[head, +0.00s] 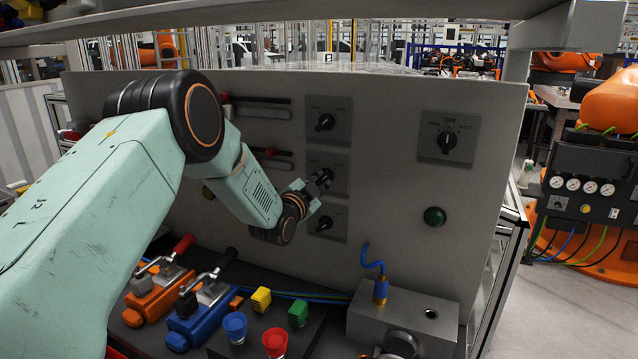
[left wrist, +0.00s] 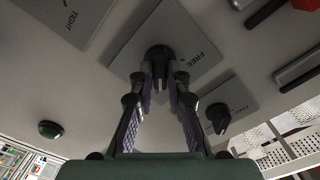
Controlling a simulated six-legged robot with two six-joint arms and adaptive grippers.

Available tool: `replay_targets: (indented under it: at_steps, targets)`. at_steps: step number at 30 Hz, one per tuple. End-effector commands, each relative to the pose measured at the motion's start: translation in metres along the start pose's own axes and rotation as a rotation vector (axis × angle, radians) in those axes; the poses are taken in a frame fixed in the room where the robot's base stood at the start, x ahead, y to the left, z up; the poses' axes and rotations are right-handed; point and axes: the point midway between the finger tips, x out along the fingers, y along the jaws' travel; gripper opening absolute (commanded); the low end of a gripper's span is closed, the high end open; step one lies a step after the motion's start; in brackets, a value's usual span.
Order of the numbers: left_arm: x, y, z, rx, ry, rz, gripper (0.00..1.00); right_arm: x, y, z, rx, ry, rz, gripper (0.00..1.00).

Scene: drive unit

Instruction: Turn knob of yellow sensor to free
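A grey panel carries a column of black knobs on square plates: a top knob (head: 325,122), a middle one largely hidden by my gripper, and a bottom knob (head: 323,224). My left gripper (head: 322,182) is at the middle plate. In the left wrist view its fingers (left wrist: 161,73) are spread, with a tip on either side of a black knob (left wrist: 158,53); a narrow gap seems to show, and contact is unclear. That knob's plate reads FREE. A yellow block (head: 261,299) sits below the panel; its link to a knob is not visible. My right gripper is not in view.
A larger selector knob (head: 449,141) and a green button (head: 434,216) are on the panel's right. Slots with red handles lie left of the knobs. Below are an orange clamp (head: 158,295), a blue clamp (head: 203,317) and a grey block (head: 405,312) with a blue cable.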

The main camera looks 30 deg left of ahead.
Motion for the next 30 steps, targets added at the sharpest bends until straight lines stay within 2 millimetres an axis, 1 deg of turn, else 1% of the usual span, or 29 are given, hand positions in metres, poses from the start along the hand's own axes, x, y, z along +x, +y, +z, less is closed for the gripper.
replay_targets:
  at_steps: [1, 3, 17, 23, 30]
  targets:
    - [0.000, 0.000, 0.001, 0.000, -0.002, 0.000, 0.06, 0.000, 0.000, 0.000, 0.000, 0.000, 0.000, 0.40]
    - [0.000, 0.000, 0.001, 0.000, -0.002, 0.000, 0.00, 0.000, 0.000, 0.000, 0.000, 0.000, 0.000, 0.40]
    - [0.000, 0.000, 0.002, -0.030, -0.003, 0.000, 0.00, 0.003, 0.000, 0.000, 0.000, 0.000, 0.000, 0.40]
    - [0.000, 0.001, 0.002, -0.131, -0.003, -0.002, 0.00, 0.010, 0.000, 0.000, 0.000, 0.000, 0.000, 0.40]
    - [0.000, 0.002, 0.003, -0.339, -0.004, -0.001, 0.00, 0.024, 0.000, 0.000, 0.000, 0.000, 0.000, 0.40]
